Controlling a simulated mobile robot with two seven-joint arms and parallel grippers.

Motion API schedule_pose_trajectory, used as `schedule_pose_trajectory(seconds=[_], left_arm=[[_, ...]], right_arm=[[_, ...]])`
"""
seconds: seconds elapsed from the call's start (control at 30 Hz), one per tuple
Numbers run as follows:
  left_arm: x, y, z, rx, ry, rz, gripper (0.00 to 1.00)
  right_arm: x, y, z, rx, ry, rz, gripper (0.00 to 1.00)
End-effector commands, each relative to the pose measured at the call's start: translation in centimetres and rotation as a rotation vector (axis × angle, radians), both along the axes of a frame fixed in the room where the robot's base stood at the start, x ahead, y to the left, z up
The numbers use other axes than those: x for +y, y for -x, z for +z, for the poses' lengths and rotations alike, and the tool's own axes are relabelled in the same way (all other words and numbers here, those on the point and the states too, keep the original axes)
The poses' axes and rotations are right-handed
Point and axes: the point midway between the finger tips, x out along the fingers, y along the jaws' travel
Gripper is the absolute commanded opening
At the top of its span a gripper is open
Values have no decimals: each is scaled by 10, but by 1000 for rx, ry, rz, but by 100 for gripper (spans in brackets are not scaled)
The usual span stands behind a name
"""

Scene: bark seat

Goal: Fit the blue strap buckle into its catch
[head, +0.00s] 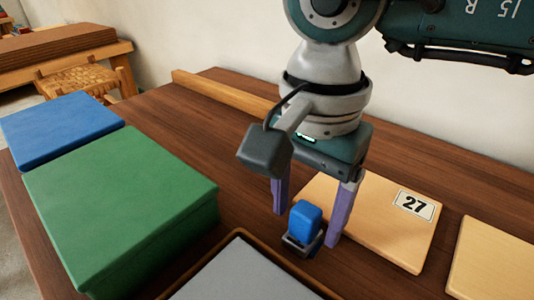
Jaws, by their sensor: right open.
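The small blue strap buckle (306,217) stands upright on the table. A grey metallic piece (301,245) shows at its foot; this may be the catch, and I cannot tell how far the blue part sits in it. My right gripper (307,229) points down over the buckle with its two purple fingers apart, one on each side of it. The fingers look clear of the blue part, with a gap showing on the left. No strap can be made out. My left gripper is not in view.
A green box (120,205) and a blue box (60,130) stand at the left. A grey-topped tray (245,275) lies in front. A wooden board marked 27 (385,240) lies right behind the buckle, another board (495,265) farther right. A wooden rail (225,97) runs behind.

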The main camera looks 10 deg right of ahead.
Motion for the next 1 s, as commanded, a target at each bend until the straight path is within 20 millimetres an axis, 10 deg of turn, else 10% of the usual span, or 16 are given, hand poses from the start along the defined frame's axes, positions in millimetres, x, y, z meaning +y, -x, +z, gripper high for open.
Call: schedule_pose_trajectory(seconds=[0.3,1.0], left_arm=[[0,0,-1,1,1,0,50],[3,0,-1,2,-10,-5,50]], right_arm=[[0,0,-6,-2,-1,1,73],[0,0,-5,-2,-1,1,0]])
